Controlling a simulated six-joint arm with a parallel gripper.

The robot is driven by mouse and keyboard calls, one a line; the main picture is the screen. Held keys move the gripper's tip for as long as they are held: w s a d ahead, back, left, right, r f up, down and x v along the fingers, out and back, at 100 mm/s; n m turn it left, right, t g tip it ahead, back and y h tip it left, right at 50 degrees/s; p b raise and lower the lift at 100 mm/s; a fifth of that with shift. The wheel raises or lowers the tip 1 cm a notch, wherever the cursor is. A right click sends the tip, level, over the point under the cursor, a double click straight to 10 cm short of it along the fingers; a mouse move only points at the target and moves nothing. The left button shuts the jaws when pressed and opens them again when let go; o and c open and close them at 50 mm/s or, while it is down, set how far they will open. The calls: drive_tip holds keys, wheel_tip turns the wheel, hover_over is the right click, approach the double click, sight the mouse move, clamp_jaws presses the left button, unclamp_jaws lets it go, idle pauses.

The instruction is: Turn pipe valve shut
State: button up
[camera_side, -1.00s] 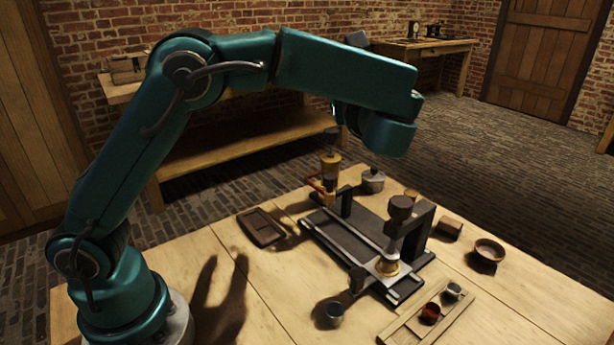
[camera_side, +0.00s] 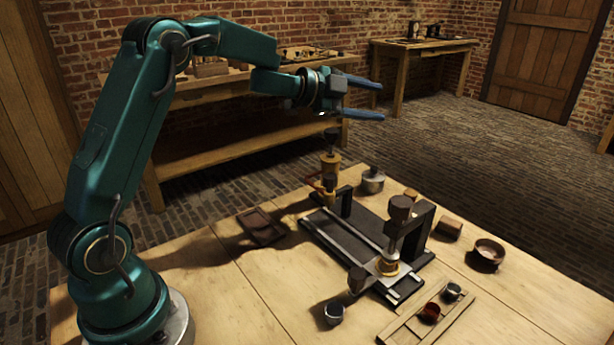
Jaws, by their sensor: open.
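My gripper (camera_side: 380,100) is open and empty, its two blue fingers apart and pointing right. It is high above the back of the table, clear of everything on it. A brass upright fitting with a dark top and a reddish side part (camera_side: 329,170) stands at the back left end of a dark rail-like fixture (camera_side: 350,240). It is below my gripper in the picture and may be the pipe valve; its handle position is too small to tell. A second brass piece (camera_side: 388,266) sits under a dark press-like head (camera_side: 401,208) at the fixture's front right.
A dark shallow tray (camera_side: 261,228) lies left of the fixture. A lidded metal pot (camera_side: 372,181), a wooden block (camera_side: 449,228) and a bowl (camera_side: 488,253) stand behind and right. A small cup (camera_side: 333,312) and a wooden rack (camera_side: 405,328) with two cups are in front.

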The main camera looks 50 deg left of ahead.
drive_tip(key=s+r+n+h, duration=0.3)
drive_tip(key=s+h, duration=0.2)
drive_tip(key=s, duration=0.1)
wheel_tip(320, 180, up, 3)
drive_tip(key=n+g+h, duration=0.1)
drive_tip(key=g+h, duration=0.1)
drive_tip(key=h, duration=0.3)
hover_over(330, 184)
drive_tip(key=a, duration=0.3)
wheel_tip(330, 184, down, 18)
drive_tip(key=x, duration=0.5)
drive_tip(key=shift+s+d+f, duration=0.25)
drive_tip(key=shift+f, duration=0.05)
clamp_jaws()
